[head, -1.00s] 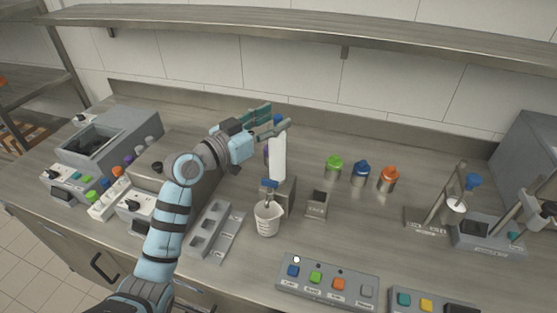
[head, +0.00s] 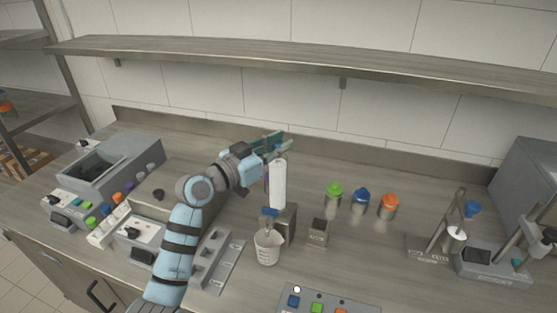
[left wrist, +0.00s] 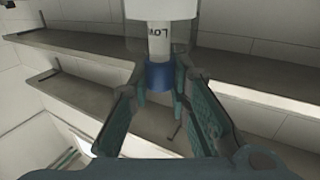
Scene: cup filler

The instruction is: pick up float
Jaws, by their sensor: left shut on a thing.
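The float is probably the tall white cylinder (head: 278,185) in the middle of the counter in the head view, upright behind the beaker. In the left wrist view it shows as a white body (left wrist: 161,9) with a narrower stem marked LOW (left wrist: 159,40) and a blue end (left wrist: 160,75). My left gripper (head: 274,145) is at its top end. Its fingertips, also in the left wrist view (left wrist: 160,88), are shut on the blue end. I cannot tell whether the float's lower end touches anything. My right gripper is not in view.
A white beaker (head: 267,248) stands in front of the float, with a grey holder (head: 290,221) beside it. Green (head: 333,196), blue (head: 361,201) and orange (head: 388,206) lidded jars stand to the right. A shelf (head: 300,65) runs above the counter.

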